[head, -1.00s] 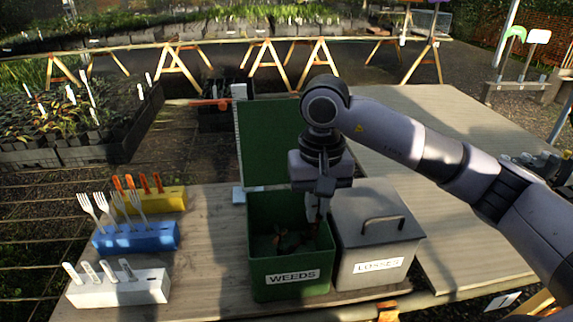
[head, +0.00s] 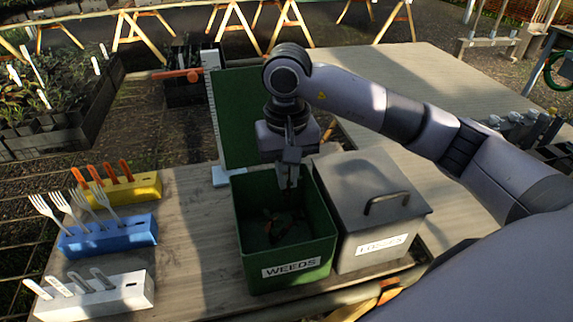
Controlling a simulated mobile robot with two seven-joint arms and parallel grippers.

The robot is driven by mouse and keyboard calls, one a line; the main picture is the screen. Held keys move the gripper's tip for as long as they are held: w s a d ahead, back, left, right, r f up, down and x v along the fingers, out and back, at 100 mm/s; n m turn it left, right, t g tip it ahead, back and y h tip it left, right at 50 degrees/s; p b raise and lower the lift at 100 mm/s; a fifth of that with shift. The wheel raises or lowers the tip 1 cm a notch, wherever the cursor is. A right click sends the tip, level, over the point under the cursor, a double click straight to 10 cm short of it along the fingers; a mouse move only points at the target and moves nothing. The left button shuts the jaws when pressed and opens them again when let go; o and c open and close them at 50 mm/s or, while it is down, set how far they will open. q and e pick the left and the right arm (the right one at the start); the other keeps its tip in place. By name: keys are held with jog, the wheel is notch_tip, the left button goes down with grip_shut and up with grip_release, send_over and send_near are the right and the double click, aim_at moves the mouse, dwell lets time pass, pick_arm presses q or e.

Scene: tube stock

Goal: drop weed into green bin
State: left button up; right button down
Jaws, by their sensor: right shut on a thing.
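The green bin (head: 287,272), labelled WEEDS, stands open on the wooden bench with its green lid (head: 255,115) raised behind it. My right gripper (head: 289,186) points down into the back right part of the bin's mouth. It is shut on a weed, which is dark and hard to make out against the shaded inside. Dark reddish-brown plant matter (head: 270,222) shows inside the bin below and left of the fingers. I cannot tell whether this is the held weed or something lying in the bin. My left gripper is not in view.
A grey lidded LOSSES box (head: 375,248) stands close against the bin's right side. White (head: 95,300), blue (head: 107,239) and yellow (head: 120,189) holders with labels, forks and orange-handled tools stand to the left. Bare bench lies between them and the bin.

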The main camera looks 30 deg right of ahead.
notch_tip(320, 180, down, 2)
jog(key=shift+f+b, duration=0.1)
jog(key=shift+b, duration=0.2)
jog(key=c, duration=1.2)
grip_release()
jog(key=shift+r, duration=3.65)
jog(key=shift+s, duration=0.1)
